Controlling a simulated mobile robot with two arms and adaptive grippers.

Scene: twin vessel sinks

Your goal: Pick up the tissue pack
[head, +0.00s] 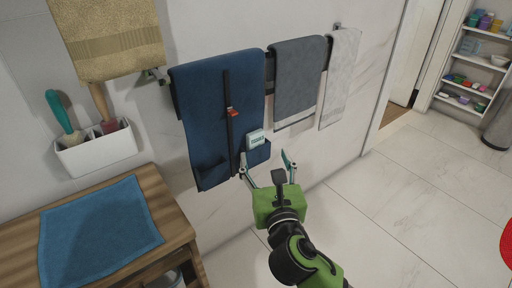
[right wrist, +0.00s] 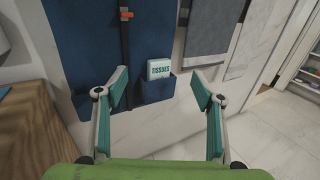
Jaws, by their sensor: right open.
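The tissue pack (head: 255,138) is a small white pack with green lettering. It sits upright in a pocket of the dark blue hanging organizer (head: 212,100), its upper part showing above the pocket edge. It also shows in the right wrist view (right wrist: 158,69), its lower part hidden by the pocket (right wrist: 155,90). My right gripper (head: 267,168) is open and empty, in front of and a little below the pack in the head view. In the right wrist view its two fingers (right wrist: 159,88) frame the pack from either side, apart from it. My left gripper is not in view.
A grey towel (head: 298,75) and a pale towel (head: 341,75) hang on the rail right of the organizer. A wooden table (head: 165,215) with a blue cloth (head: 98,232) stands at the left.

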